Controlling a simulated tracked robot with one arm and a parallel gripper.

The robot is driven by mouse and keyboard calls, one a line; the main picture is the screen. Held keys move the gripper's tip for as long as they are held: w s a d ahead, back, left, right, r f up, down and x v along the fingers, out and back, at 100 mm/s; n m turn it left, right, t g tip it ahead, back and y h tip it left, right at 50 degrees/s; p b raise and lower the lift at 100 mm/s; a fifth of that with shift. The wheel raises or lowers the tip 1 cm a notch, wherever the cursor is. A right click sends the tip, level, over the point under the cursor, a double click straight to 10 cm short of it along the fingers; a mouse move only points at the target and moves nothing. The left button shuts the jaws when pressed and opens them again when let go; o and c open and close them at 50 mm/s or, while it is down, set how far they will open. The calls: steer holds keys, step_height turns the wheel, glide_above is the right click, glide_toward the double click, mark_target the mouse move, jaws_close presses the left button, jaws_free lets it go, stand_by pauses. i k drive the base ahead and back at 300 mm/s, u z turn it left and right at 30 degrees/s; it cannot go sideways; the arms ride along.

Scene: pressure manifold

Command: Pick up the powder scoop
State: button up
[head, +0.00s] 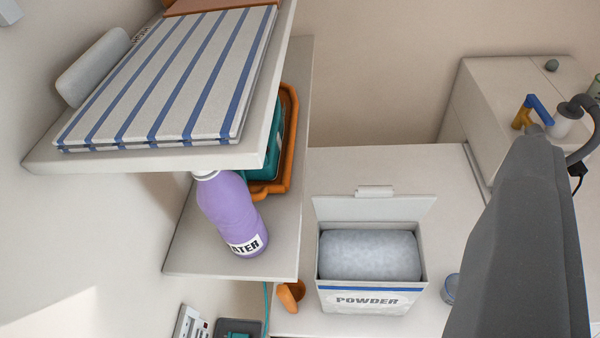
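I cannot make out a clear scoop. An open white box labelled POWDER (371,301) stands on the white surface, its lid raised at the back and a pale grey-blue mass (370,256) filling it. No handle shows in the box. A small blue-grey round item (451,289) sits just right of the box, partly hidden by a large dark grey body. An orange curved item (291,295) lies left of the box, partly hidden by the shelf. Either could be something else than the scoop. My gripper's fingers cannot be made out in this view.
A purple WATER bottle (230,212) stands on the lower shelf, beside an orange tray (289,140). The upper shelf holds a blue-striped flat item (170,80). A large dark grey body (525,240) blocks the right side. The surface behind the box is clear.

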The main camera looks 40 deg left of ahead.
mark_target(290, 294)
steer(key=u, duration=0.1)
steer(key=k, duration=1.8)
steer(key=u, duration=0.4)
steer(key=i, duration=1)
steer(key=z, duration=0.05)
